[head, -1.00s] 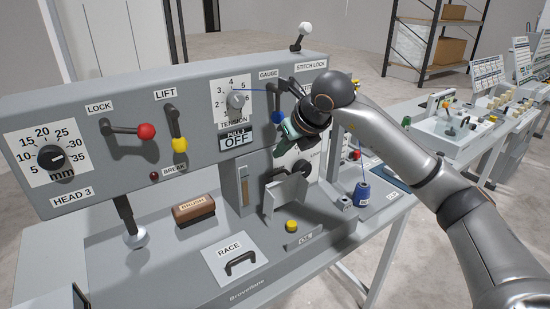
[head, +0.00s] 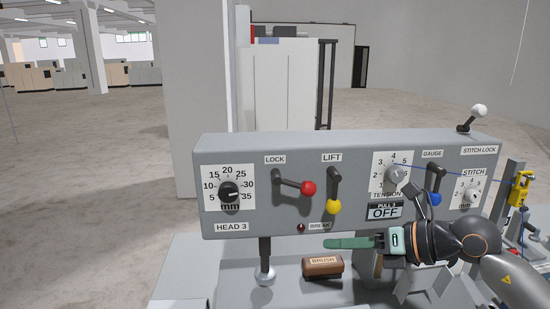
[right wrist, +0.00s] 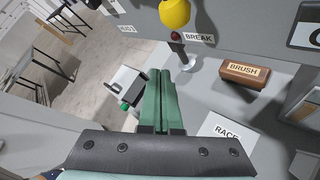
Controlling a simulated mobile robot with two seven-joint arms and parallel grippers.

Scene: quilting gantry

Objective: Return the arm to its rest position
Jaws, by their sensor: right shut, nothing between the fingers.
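My right gripper (head: 328,243) is in front of the grey machine head in the head view, its green fingers pointing left. They are closed together with nothing between them, at the height of the BREAK label and above the brush. In the right wrist view, the closed green fingers (right wrist: 160,82) point up the picture, over the bench. My right arm (head: 500,270) comes in from the lower right and hides part of the bench and lower panel. My left gripper is not seen in the head view.
The panel (head: 250,155) carries a red-knobbed LOCK lever (head: 308,188), a yellow-knobbed LIFT lever (head: 333,206) and a TENSION dial (head: 397,174). The brush (head: 323,266) lies on the bench below the fingers. A RACE plate (right wrist: 226,132) is beside them. Open floor (head: 90,190) lies left.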

